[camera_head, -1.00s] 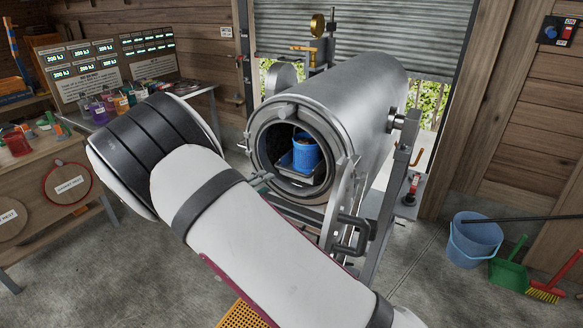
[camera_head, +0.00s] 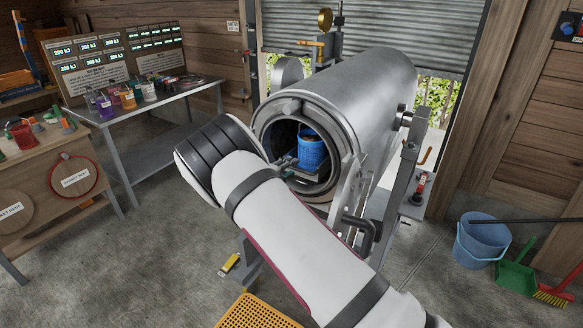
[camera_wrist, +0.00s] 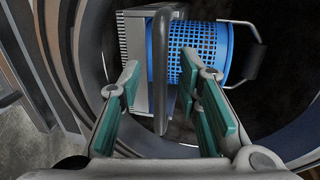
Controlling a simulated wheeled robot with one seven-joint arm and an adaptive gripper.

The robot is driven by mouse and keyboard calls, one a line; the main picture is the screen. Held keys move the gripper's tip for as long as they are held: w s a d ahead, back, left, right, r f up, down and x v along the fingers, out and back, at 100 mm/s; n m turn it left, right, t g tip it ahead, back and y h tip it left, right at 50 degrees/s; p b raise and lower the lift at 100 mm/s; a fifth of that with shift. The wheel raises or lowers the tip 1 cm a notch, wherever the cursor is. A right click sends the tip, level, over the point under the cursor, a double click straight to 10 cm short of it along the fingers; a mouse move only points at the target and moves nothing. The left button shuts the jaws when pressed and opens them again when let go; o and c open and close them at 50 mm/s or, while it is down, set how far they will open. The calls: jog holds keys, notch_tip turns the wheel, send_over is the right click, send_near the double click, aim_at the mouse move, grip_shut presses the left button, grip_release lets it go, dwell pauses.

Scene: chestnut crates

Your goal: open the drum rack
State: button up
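The drum (camera_head: 365,95) is a large metal cylinder, and its round mouth is open towards me. Inside it, a grey rack (camera_wrist: 133,45) carries a blue perforated basket (camera_head: 312,152). The basket also shows in the wrist view (camera_wrist: 200,50). A grey bar handle (camera_wrist: 161,95) stands out at the front of the rack. My gripper (camera_wrist: 168,98) is at the drum mouth with its green-padded fingers apart. The handle lies between the fingers in the picture, with gaps on both sides. In the head view, my arm hides most of the gripper.
The drum's round door (camera_head: 347,195) is swung out to the right, close to my arm. A bench (camera_head: 160,110) with coloured jars and a wooden worktable (camera_head: 60,190) stand left. A blue bucket (camera_head: 481,240) and green dustpan (camera_head: 516,277) are on the floor at right.

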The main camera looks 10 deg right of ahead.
jog(key=shift+x, duration=0.85)
jog(key=shift+c, duration=0.2)
grip_shut()
jog(key=f+v, duration=0.2)
jog(key=v, duration=0.9)
jog(key=f+p+v, duration=0.1)
jog(key=f+v, duration=0.2)
jog(key=v, duration=0.9)
jog(key=shift+v, duration=0.85)
jog(key=shift+f, duration=0.1)
jog(key=shift+o, duration=0.2)
grip_release()
